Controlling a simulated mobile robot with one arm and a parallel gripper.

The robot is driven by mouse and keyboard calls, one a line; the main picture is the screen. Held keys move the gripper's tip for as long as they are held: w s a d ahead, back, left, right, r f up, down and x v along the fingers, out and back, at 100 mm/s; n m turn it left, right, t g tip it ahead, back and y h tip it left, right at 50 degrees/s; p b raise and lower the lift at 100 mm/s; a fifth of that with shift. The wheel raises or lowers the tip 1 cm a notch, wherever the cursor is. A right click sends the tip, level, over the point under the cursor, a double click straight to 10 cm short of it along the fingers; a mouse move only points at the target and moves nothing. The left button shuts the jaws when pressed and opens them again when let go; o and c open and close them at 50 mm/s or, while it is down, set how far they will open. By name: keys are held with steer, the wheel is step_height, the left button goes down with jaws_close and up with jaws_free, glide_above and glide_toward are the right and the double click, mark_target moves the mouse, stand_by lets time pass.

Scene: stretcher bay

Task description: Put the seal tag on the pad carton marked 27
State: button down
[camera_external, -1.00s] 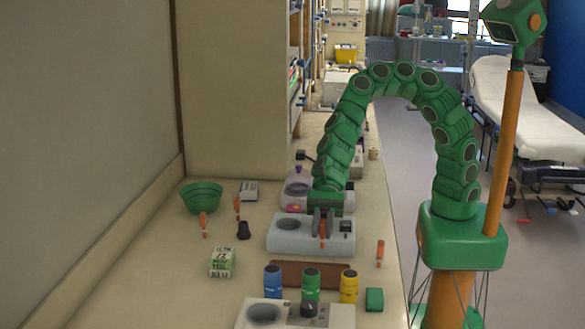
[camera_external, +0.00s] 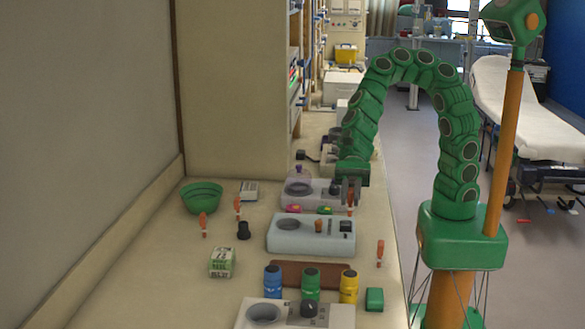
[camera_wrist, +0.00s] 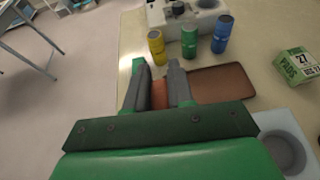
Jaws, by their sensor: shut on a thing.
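The pad carton (camera_external: 222,262) is a small green and white box on the left part of the counter. In the wrist view the carton (camera_wrist: 298,67) is at the right, and its 27 and PADS print can be read. My gripper (camera_external: 350,192) is shut on an orange seal tag (camera_external: 350,207), held upright near the counter's right edge, behind and to the right of the carton. In the wrist view the tag (camera_wrist: 159,95) shows between the two grey fingers. Nothing rests on the carton's visible top.
Other orange tags (camera_external: 203,226) stand at the left and one (camera_external: 380,252) at the right edge. Blue, green and yellow bottles (camera_external: 272,282), a brown mat (camera_external: 290,268), a pale device (camera_external: 290,243), a green bowl (camera_external: 202,197) and a black piece (camera_external: 243,231) surround the carton.

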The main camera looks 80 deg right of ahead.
steer(key=w+a+r+g, duration=0.1)
steer(key=w+r, duration=0.1)
steer(key=w, duration=0.9)
steer(key=w+a+r, duration=0.1)
steer(key=w+r, duration=0.1)
steer(key=w, duration=0.8)
glide_above(220, 258)
steer(key=shift+f, duration=4.8)
steer(key=shift+a+f+n, duration=0.1)
steer(key=shift+f+n, duration=0.3)
steer(key=shift+f, duration=1.05)
steer(key=shift+f, duration=0.1)
steer(key=c, duration=1)
jaws_free()
